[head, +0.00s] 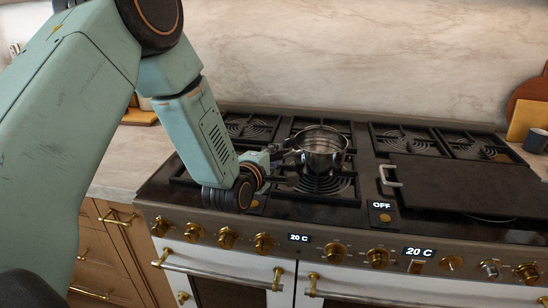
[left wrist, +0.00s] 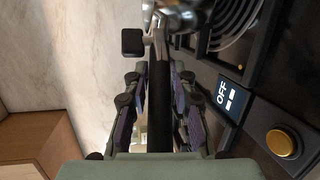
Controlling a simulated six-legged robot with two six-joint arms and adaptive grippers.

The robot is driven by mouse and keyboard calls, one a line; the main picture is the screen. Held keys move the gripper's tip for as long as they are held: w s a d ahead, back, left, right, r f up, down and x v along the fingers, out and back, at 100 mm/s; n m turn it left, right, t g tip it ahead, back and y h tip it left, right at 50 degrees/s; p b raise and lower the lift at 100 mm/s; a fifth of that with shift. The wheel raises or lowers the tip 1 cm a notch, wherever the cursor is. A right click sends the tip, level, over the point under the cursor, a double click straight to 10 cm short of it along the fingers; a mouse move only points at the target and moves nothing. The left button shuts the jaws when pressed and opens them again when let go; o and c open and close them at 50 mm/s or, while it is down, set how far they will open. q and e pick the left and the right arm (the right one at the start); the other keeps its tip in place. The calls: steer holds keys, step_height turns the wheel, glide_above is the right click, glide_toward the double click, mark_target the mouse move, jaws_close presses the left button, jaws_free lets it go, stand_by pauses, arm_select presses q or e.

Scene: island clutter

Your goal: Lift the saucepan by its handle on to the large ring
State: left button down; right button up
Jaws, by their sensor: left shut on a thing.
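The shiny steel saucepan (head: 320,152) is upright over the left-middle part of the range. It is above or on the grate of a ringed burner (head: 322,186); I cannot tell whether its base touches. My left gripper (head: 278,153) reaches in from the left and is shut on the saucepan's handle. In the left wrist view the dark handle (left wrist: 160,105) runs between the fingers of the left gripper (left wrist: 159,75), and part of the steel pan shows at the top edge. My right gripper is not in view.
A dark flat griddle plate (head: 465,190) with a metal handle covers the right-middle of the range. Other ringed burners (head: 250,127) lie along the back. Brass knobs (head: 264,243) line the front. A marble wall stands behind. A board and cup (head: 536,140) are at far right.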

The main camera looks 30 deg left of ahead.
arm_select(q)
steer(key=shift+f+b, duration=0.65)
stand_by(1.3)
steer(key=c, duration=1)
jaws_free()
steer(key=shift+c, duration=0.2)
steer(key=shift+s+f, duration=0.15)
steer(key=shift+f, duration=0.05)
steer(key=a+v, duration=0.1)
steer(key=v, duration=1.1)
steer(key=shift+d, duration=0.4)
steer(key=shift+r, duration=0.2)
